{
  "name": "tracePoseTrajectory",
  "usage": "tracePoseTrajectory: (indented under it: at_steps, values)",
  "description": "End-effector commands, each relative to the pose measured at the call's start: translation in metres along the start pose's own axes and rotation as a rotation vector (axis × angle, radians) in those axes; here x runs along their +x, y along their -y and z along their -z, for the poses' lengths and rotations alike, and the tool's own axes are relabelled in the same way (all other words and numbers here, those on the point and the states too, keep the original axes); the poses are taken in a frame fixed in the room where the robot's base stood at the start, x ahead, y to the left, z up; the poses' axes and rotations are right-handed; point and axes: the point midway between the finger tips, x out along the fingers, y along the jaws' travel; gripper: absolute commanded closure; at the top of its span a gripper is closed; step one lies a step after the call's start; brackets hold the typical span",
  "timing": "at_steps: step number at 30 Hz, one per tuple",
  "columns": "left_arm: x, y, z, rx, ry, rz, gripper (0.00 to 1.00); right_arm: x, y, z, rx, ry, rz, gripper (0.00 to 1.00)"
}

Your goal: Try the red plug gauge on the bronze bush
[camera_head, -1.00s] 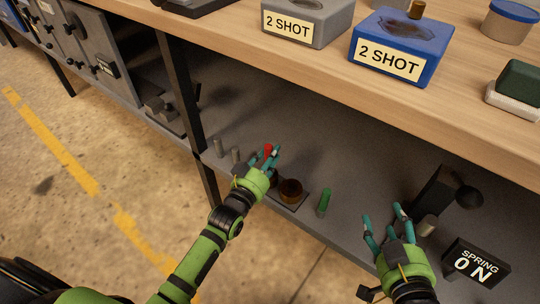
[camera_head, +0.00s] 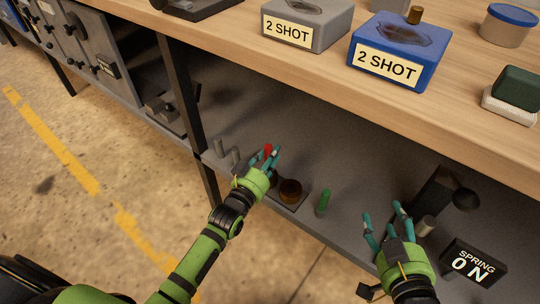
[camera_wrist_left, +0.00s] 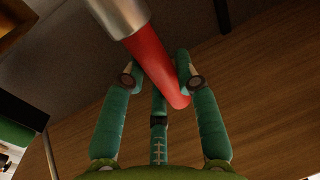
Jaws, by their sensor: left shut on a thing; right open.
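The red plug gauge (camera_head: 267,149) is in my left gripper (camera_head: 269,158), which is shut on its red handle. In the left wrist view the red handle (camera_wrist_left: 154,62) lies slanted between the fingers (camera_wrist_left: 160,84), with a metal cylinder (camera_wrist_left: 119,14) at its upper end. The bronze bush (camera_head: 291,189) stands on a dark plate on the lower shelf, just right of my left gripper in the head view. The gauge is apart from the bush. My right gripper (camera_head: 385,224) is open and empty, over the shelf's front edge.
A green plug gauge (camera_head: 323,203) stands right of the bush. Two grey pins (camera_head: 219,147) stand left of my left gripper. A black fixture (camera_head: 433,195) and a "SPRING 0 N" sign (camera_head: 473,264) are at the right. The wooden bench top (camera_head: 290,62) overhangs the shelf.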

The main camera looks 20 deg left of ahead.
Motion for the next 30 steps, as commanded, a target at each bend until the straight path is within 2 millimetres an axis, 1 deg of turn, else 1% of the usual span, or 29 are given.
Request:
tracePoseTrajectory:
  at_steps: [5, 20, 30]
  values:
    - [-0.0001, 0.0008, 0.0020, 0.000, -0.002, 0.000, 1.00, -0.0014, -0.0002, 0.0045, 0.000, 0.000, 0.000, 0.42]
    - [-0.0003, 0.0010, 0.0010, 0.000, -0.002, 0.000, 1.00, -0.0013, -0.0002, 0.0043, 0.000, 0.000, 0.000, 0.42]
    - [-0.0005, 0.0008, 0.0012, 0.000, -0.002, 0.000, 1.00, -0.0027, -0.0005, 0.0088, 0.000, 0.000, 0.000, 0.42]
